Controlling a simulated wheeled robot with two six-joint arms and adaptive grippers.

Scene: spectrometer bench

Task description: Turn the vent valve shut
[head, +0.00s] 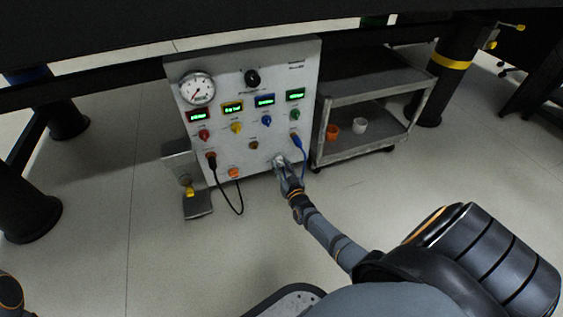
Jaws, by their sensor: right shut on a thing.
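A white instrument panel (225,150) stands upright at the centre of the head view. My right gripper (281,164) reaches its lower right part from below and is shut on a small fitting at the panel face, which appears to be the vent valve. The fingers hide most of this fitting, so its handle angle cannot be told. My left gripper is not in view.
A blue cable (304,158) hangs just right of my right gripper. A black cable (239,199) loops down at the left. The panel also has a round gauge (198,88) and coloured knobs. A grey cart (365,105) stands at right. Floor in front is clear.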

